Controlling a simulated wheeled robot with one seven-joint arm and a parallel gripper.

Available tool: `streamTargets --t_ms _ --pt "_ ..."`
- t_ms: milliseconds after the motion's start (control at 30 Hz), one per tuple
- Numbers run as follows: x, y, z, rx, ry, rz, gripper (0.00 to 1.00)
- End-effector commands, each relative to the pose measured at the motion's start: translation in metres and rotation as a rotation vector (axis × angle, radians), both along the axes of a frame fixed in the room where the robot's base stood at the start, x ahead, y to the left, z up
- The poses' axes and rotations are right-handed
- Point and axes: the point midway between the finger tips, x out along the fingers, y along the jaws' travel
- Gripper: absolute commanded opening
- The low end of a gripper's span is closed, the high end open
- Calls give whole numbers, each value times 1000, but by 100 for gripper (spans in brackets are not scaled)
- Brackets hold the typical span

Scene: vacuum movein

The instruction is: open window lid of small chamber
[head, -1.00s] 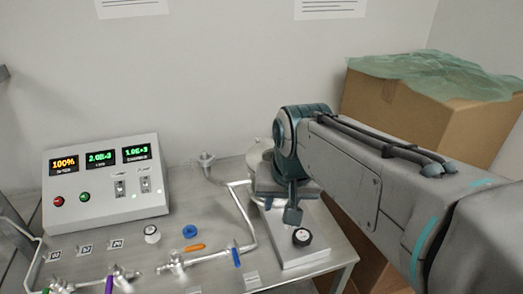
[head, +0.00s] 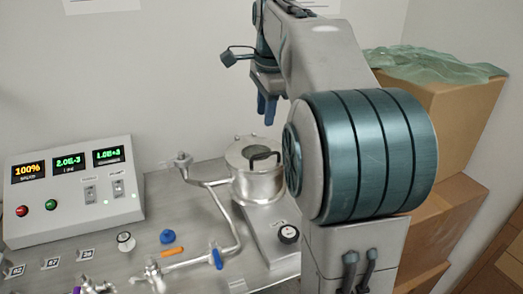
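The small chamber (head: 258,187) is a silvery metal cylinder standing on a raised metal block at the right of the bench. Its round window lid (head: 238,154) lies flat on top, with a black handle (head: 265,157) on its right side. The lid appears closed. My gripper (head: 267,108) has blue fingers pointing down and hangs above the chamber, apart from the lid and handle. The fingers look close together and empty, but the gap between them is unclear. My arm covers the area to the right of the chamber.
A control box (head: 75,190) with lit displays stands on the left of the bench (head: 200,228). A pipe (head: 232,225) with valves runs left from the chamber. Cardboard boxes (head: 455,125) stand at right.

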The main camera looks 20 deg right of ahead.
Motion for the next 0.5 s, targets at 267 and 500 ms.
streamTargets --t_ms 267,500 --pt "10 0 -59 1 4 2 32" --pt "19 0 -101 -1 3 4 32"
